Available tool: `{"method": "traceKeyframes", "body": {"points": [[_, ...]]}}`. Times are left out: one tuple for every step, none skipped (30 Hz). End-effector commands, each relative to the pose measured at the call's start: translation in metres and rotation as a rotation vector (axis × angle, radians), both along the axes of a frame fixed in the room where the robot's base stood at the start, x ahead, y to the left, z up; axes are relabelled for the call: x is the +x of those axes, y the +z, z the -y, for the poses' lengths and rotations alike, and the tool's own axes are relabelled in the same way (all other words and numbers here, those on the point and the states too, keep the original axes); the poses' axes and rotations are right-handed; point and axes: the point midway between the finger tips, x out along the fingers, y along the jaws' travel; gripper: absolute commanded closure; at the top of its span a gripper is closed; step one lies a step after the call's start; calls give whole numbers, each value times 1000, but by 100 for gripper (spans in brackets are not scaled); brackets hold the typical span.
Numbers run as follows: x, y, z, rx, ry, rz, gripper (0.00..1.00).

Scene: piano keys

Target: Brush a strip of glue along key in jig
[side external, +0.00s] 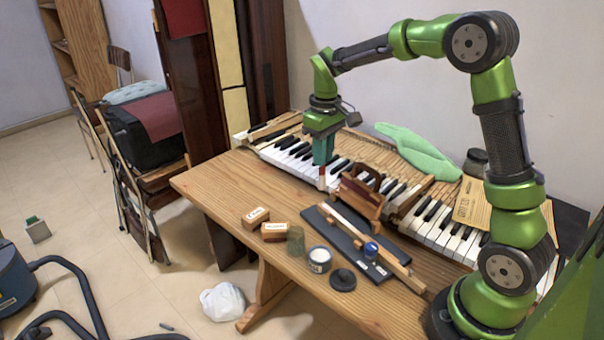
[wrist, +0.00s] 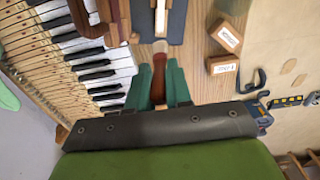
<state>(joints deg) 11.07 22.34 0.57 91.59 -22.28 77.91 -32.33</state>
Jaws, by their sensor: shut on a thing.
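My gripper (side external: 322,150) is above the keyboard side of the bench, pointing down. In the wrist view its green fingers (wrist: 158,88) are shut on a brush (wrist: 159,72) with a red-brown handle and pale bristles. The brush tip shows just below the fingers in the side view (side external: 321,183), apart from the jig. The jig (side external: 373,266) is a long dark board with a pale wooden key (side external: 350,230) lying along it and a blue knob (side external: 371,249) near its front end. A small tin with a pale label (side external: 319,262) stands beside the jig.
A brown wooden rack (side external: 360,197) stands close beside the jig. Two labelled blocks (side external: 256,218) (side external: 274,232), a jar (side external: 296,240) and a dark round lid (side external: 343,280) are near it. The piano keyboard (side external: 290,158) runs behind. The bench's left end (side external: 205,185) is clear.

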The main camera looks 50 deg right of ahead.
Motion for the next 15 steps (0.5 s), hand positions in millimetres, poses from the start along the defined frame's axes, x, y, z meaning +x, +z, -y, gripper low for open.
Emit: {"method": "traceKeyframes", "body": {"points": [[0,5,0,0,1,2,100],[0,8,0,0,1,2,100],[0,12,0,0,1,2,100],[0,14,0,-1,1,2,100],[0,17,0,-1,1,2,100],[0,20,0,-1,0,1,100],[0,23,0,-1,1,2,100],[0,26,0,-1,1,2,100],[0,28,0,0,1,2,100],[0,30,0,0,1,2,100],[0,32,0,0,1,2,100],[0,33,0,0,1,1,100],[0,33,0,0,1,0,100],[0,34,0,0,1,0,100],[0,34,0,0,1,0,100]]}}
